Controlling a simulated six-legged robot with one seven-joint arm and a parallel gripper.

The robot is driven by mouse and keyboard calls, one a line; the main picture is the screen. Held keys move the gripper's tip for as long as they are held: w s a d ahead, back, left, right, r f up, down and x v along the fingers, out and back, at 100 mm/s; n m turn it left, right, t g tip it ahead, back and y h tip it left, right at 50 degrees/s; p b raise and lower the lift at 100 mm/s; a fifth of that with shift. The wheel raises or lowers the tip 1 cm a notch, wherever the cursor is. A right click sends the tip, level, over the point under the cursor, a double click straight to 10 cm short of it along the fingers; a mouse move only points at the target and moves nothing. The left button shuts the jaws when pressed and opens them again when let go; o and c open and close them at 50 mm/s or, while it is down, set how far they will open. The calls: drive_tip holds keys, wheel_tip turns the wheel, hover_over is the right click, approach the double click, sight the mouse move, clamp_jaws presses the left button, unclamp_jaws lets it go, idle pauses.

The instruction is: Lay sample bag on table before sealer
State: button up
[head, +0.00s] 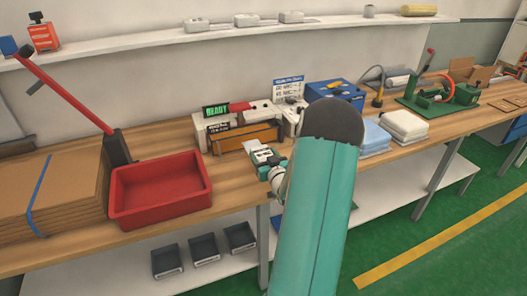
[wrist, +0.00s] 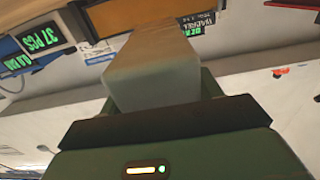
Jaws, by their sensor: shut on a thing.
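The sealer (head: 212,135) stands on the wooden table (head: 75,250), with a green READY display and an orange-brown front panel. My gripper (head: 266,158) is just in front of its right part, above the table's front area. In the wrist view, a pale grey, box-like sample bag (wrist: 150,75) sticks out from between the dark jaws of my gripper (wrist: 160,108). The jaws are shut on it. Its far end points at the sealer's orange panel (wrist: 150,16). In the head view the bag is hard to make out, and I cannot tell whether it touches the table.
A red tray (head: 160,212) and stacked brown cardboard (head: 50,195) lie left of the sealer. A blue box (head: 335,93), folded light-blue cloths (head: 375,138) and white cloths (head: 404,124) are to the right. A narrow strip of table before the sealer is bare.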

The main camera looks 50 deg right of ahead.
drive_tip(key=shift+f, duration=3.05)
drive_tip(key=shift+w+f, duration=0.1)
drive_tip(key=shift+f, duration=0.6)
drive_tip(key=o, duration=1.2)
